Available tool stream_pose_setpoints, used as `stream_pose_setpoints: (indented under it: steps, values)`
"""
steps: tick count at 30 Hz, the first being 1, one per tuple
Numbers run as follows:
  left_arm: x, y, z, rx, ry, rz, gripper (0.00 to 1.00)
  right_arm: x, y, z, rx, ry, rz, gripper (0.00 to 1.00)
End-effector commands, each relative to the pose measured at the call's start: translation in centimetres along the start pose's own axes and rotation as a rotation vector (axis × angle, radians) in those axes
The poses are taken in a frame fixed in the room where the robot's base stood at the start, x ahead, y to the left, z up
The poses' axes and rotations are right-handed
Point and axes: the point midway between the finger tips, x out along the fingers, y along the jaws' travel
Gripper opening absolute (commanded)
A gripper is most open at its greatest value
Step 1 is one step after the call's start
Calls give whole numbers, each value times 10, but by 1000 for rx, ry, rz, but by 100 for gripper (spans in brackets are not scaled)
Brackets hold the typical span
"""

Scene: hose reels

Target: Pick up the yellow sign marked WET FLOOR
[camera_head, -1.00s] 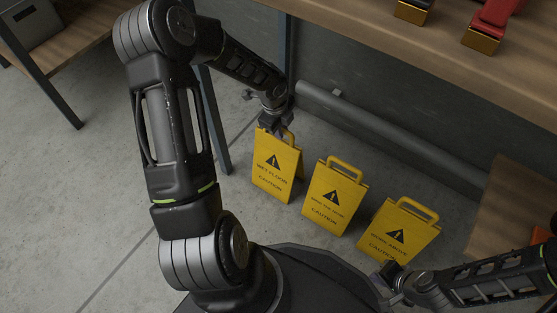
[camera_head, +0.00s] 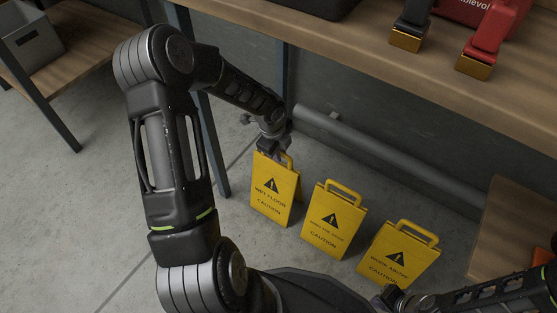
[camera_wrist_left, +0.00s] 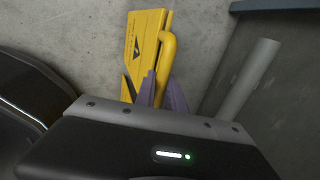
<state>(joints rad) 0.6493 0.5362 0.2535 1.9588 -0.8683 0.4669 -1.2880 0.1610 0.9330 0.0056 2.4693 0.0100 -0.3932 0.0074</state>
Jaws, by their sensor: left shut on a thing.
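The yellow WET FLOOR sign (camera_head: 272,196) stands on the floor as the leftmost of three yellow folding signs. My left gripper (camera_head: 274,153) is at its top, shut on its handle. In the left wrist view the left gripper's purple fingers (camera_wrist_left: 160,92) are around the sign's yellow handle (camera_wrist_left: 167,52), with part of the sign's face (camera_wrist_left: 141,40) beyond. My right gripper (camera_head: 388,296) is low in the head view beside the rightmost sign; its fingers are too small and partly hidden to read.
The middle sign (camera_head: 333,220) and the WORK ABOVE sign (camera_head: 398,255) stand to the right. A grey pipe (camera_head: 390,155) runs along the wall behind. A wooden shelf (camera_head: 400,65) overhangs at upper right. A blue-grey post (camera_head: 216,145) stands left of the signs. Floor at left is clear.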

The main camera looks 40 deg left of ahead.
Motion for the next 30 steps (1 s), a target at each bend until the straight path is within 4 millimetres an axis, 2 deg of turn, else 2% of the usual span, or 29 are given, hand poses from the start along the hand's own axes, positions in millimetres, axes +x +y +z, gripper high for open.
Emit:
stream_pose_setpoints:
  steps: [17, 26, 30]
  values:
    - [-37, -8, 0, 0, -1, -2, 0, -25, -8, 2, -1, -11, 0, 0]
    - [-41, 19, 0, 1, -1, -1, 0, -30, -9, 3, -2, -15, 0, 0]
    - [-46, 41, 0, 1, -2, -1, 0, -35, -11, 3, -2, -18, 0, 0]
